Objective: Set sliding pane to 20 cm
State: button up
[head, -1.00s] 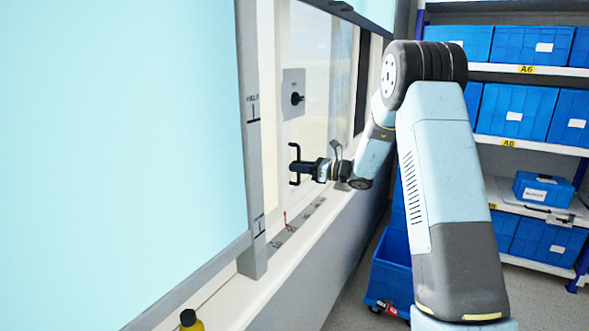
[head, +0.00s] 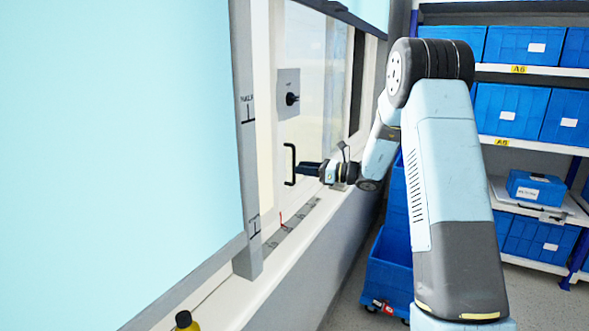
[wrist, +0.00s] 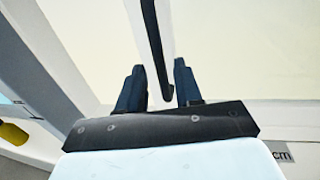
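The sliding pane (head: 305,125) is a clear window panel with a black vertical bar handle (head: 289,164). A red pointer (head: 281,218) stands low near the pane, over a grey marked scale strip (head: 292,226) on the sill. The numbers are too small to read. My gripper (head: 299,168) is level with the handle, just to its right in the head view. In the wrist view my gripper (wrist: 158,85) has its two dark fingers apart. The black handle (wrist: 153,45) reaches down between them, nearer the right finger. I cannot tell whether it touches.
A rotary switch (head: 291,98) on a grey plate is above the handle. A grey post (head: 246,150) and pale blue panel (head: 120,140) stand left. A yellow bottle (head: 186,321) is at the front. Shelves with blue bins (head: 511,110) and a blue cart (head: 388,270) are right.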

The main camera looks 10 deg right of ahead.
jog(key=v, duration=0.9)
jog(key=shift+d, duration=0.3)
jog(key=shift+s, duration=0.15)
jog(key=s+a+r+n+g+h, duration=0.35)
jog(key=s+n, duration=0.25)
jog(key=s, duration=0.5)
jog(key=s+a+r+n+g+h, duration=0.3)
jog(key=s+a+r+n, duration=0.15)
jog(key=s, duration=0.65)
jog(key=s+d+n+t+h, duration=0.2)
jog(key=s+n+h, duration=0.3)
jog(key=s, duration=0.5)
jog(key=s+d+n+t+h, duration=0.2)
jog(key=s+d+n+h, duration=0.3)
jog(key=s, duration=0.5)
jog(key=shift+d+r+n+t, duration=0.2)
jog(key=shift+r+n+t, duration=0.2)
jog(key=shift+n, duration=0.75)
